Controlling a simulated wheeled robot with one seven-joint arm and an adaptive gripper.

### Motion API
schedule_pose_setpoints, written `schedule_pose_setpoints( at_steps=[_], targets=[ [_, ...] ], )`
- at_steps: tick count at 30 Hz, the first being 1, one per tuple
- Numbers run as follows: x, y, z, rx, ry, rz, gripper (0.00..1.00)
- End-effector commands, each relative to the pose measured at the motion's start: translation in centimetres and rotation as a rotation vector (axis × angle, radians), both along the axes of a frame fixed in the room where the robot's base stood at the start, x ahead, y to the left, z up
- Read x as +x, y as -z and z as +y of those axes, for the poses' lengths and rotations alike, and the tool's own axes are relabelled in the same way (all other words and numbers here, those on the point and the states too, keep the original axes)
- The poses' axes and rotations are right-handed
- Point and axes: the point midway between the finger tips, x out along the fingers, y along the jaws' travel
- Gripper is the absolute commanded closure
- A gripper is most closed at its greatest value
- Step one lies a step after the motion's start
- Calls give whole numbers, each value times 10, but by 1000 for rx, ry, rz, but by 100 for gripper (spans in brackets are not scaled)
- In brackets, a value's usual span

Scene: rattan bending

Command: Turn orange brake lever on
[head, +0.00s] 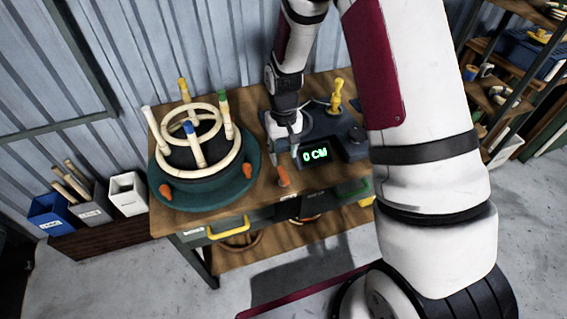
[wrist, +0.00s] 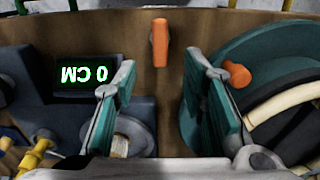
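The orange brake lever (head: 283,176) stands at the table's front edge, between the round teal base and the control box. In the wrist view the orange lever (wrist: 159,42) is upright in the picture, just beyond the gap between my fingertips. My gripper (head: 284,148) hangs above the table, behind the lever in the head view. In the wrist view my gripper (wrist: 160,70) is open, with its two teal finger pads apart and nothing between them. I cannot tell the gripper's exact height above the lever.
A round teal base (head: 205,200) with orange knobs (head: 166,190) carries a rattan ring frame with colored-tip posts at left. A dark control box (head: 325,132) with a green "0 CM" display (head: 315,156) and a yellow lever (head: 337,95) stands at right. Bins (head: 92,212) stand left of the table.

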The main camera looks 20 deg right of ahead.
Motion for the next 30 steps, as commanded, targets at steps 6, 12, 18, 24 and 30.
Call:
schedule_pose_setpoints(
  at_steps=[6,12,18,24,30],
  targets=[
    [0,-27,0,0,0,-1,62],
    [0,-33,0,0,0,1,62],
    [0,-33,0,0,0,1,62],
    [0,-33,0,0,0,0,62],
    [-4,-67,-1,-2,-1,-35,62]
  ],
)
